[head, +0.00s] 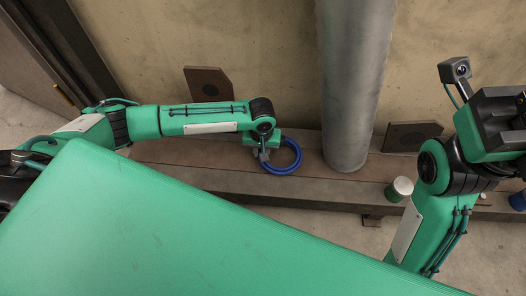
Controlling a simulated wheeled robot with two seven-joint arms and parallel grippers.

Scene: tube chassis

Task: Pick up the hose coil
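The hose coil is a blue ring (297,165) on the brown ledge, just left of the grey column. My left gripper (264,155) points down at the coil's left side, its small grey fingers overlapping the rim there. The rim's upper left part is hidden behind the gripper. I cannot tell whether the fingers are closed on the coil or only around or beside it. My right gripper (500,112) is raised at the right edge, far from the coil. Its fingers cannot be made out clearly.
A thick grey column (352,85) stands close right of the coil. A green can with a pale top (400,188) and a blue object (518,201) are farther right. Dark plates (208,84) (412,136) are by the wall. A large green surface (200,230) fills the foreground.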

